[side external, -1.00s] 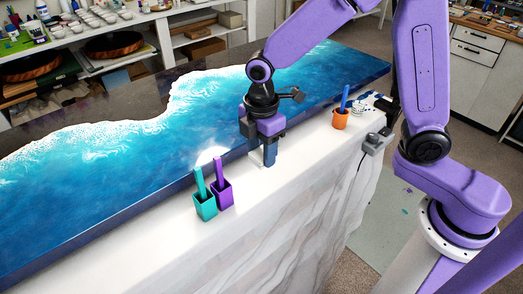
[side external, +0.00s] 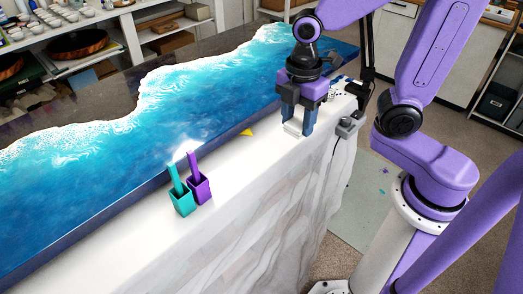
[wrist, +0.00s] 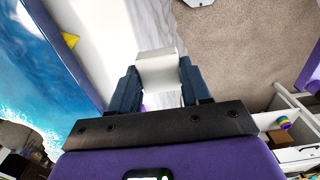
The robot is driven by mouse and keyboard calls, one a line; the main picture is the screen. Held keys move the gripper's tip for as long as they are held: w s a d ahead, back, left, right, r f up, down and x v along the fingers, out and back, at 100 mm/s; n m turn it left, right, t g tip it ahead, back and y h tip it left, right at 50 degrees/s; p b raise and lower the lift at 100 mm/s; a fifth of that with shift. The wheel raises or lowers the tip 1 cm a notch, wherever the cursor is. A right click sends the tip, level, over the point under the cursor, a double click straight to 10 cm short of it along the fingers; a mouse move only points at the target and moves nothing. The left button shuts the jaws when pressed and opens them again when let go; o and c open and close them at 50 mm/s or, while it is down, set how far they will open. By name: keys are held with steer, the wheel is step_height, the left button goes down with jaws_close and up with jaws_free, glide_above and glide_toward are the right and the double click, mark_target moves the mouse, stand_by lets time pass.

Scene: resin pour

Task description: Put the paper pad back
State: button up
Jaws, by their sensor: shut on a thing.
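The paper pad (wrist: 156,67), a small white block, is between the two fingers of my gripper (wrist: 158,88) in the wrist view. My gripper is shut on it. In the side view my gripper (side external: 296,122) points down near the right end of the white work surface, and the pad (side external: 293,128) shows as a pale patch between its fingers. I cannot tell whether the pad touches the surface.
A teal cup (side external: 183,203) and a purple cup (side external: 201,189), each with a stick, stand left of my gripper. A yellow triangle (side external: 246,132) lies between them and my gripper. The blue resin panel (side external: 120,150) runs along the back. The surface's front edge is close.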

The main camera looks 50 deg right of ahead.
steer(key=s+d, duration=0.3)
glide_above(262, 151)
steer(key=f, duration=0.9)
steer(key=shift+s, duration=0.35)
steer(key=shift+w+f, duration=0.35)
steer(key=shift+f, duration=1.6)
steer(key=shift+f, duration=0.15)
steer(key=o, duration=1.1)
